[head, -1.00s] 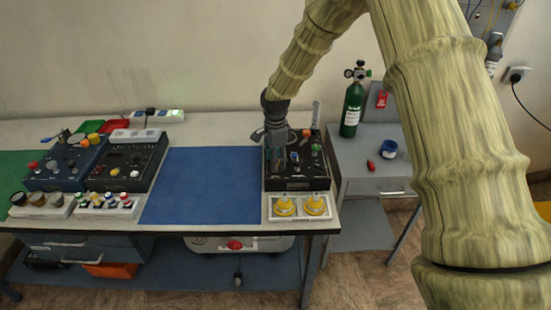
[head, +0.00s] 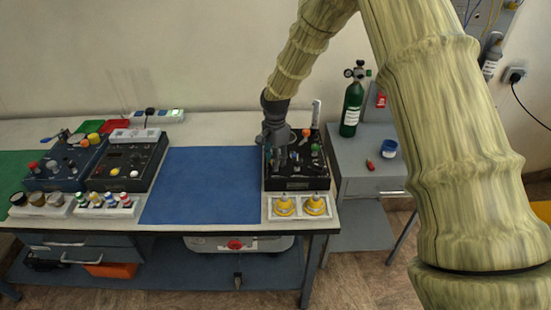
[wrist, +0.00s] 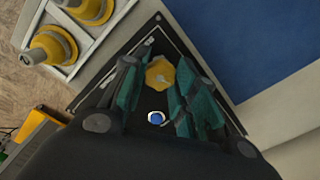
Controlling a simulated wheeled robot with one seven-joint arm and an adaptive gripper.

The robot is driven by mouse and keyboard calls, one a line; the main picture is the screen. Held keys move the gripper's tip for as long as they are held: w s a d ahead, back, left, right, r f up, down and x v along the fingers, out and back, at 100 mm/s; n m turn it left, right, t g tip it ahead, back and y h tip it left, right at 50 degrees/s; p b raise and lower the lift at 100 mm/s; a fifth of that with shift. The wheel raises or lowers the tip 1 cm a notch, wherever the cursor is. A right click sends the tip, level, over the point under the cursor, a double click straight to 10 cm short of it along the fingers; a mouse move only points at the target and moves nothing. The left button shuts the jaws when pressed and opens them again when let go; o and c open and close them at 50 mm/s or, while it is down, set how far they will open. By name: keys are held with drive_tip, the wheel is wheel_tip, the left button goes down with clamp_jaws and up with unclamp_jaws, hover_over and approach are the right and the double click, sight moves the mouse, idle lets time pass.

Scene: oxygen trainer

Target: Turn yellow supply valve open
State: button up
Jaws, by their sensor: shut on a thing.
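The yellow supply valve (wrist: 160,73) is a lobed yellow knob with a pale pointer on top. It sits on the dark trainer panel (wrist: 145,40). My gripper (wrist: 158,88) has its teal-padded fingers on either side of the knob and is shut on it. In the head view my gripper (head: 279,160) points down over the left part of the black trainer box (head: 297,185) and hides the valve there. A small blue round part (wrist: 156,117) shows between the fingers, near the yellow knob.
A tray with two yellow domed parts (head: 284,206) stands in front of the trainer box. A blue mat (head: 203,185) lies clear to its left. A green cylinder (head: 352,105) stands on the side table at right. Other consoles (head: 128,163) stand further left.

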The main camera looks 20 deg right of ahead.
drive_tip(key=n, duration=0.4)
drive_tip(key=shift+n, duration=0.4)
drive_tip(key=n, duration=1)
drive_tip(key=shift+n, duration=0.4)
drive_tip(key=n+p, duration=0.1)
drive_tip(key=n, duration=0.3)
drive_tip(key=shift+n, duration=0.4)
drive_tip(key=o, duration=1)
drive_tip(key=shift+r, duration=0.1)
wheel_tip(320, 180, up, 12)
drive_tip(key=shift+f, duration=0.1)
